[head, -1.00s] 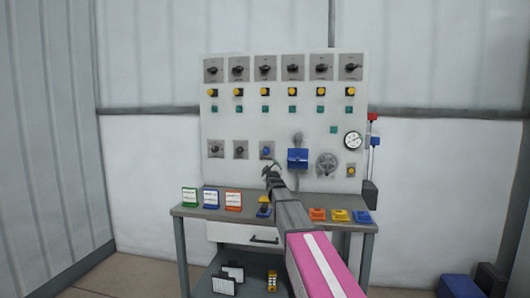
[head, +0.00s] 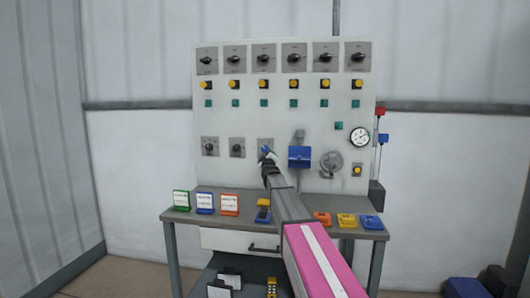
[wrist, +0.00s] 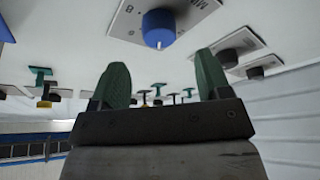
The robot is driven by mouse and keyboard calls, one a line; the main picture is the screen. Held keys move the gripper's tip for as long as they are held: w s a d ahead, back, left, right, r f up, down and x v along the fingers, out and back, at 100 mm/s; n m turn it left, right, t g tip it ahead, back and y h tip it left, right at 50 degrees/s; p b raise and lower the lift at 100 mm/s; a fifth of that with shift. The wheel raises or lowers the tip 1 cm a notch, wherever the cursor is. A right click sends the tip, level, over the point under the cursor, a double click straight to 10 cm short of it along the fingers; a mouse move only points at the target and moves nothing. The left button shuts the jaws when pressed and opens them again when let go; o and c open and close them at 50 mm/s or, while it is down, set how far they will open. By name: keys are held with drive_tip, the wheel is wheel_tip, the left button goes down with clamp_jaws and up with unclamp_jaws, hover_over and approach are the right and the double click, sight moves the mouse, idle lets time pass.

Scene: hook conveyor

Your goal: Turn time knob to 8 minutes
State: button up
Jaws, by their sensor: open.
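The time knob is a round blue knob (wrist: 158,27) with a white mark, on a pale plate (wrist: 190,12) with partly cut-off lettering, at the top of the wrist view. The plate also shows on the panel in the head view (head: 263,142), where my arm's end mostly covers the knob. My gripper (wrist: 162,80) has two green fingers spread apart with nothing between them. In the wrist view the knob appears beyond the fingertips, apart from them. In the head view my gripper (head: 267,155) is right at the knob's plate; contact cannot be told.
Two dark knobs (head: 237,148) sit left of it, a blue box (head: 299,157) and grey handwheel (head: 331,163) right. Switches and buttons fill the panel (head: 285,120) above. A bench (head: 185,213) with coloured card stands and small blocks runs below.

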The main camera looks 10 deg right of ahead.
sight(265, 150)
drive_tip(key=x, duration=0.6)
drive_tip(key=c, duration=0.9)
drive_tip(key=shift+c, duration=0.2)
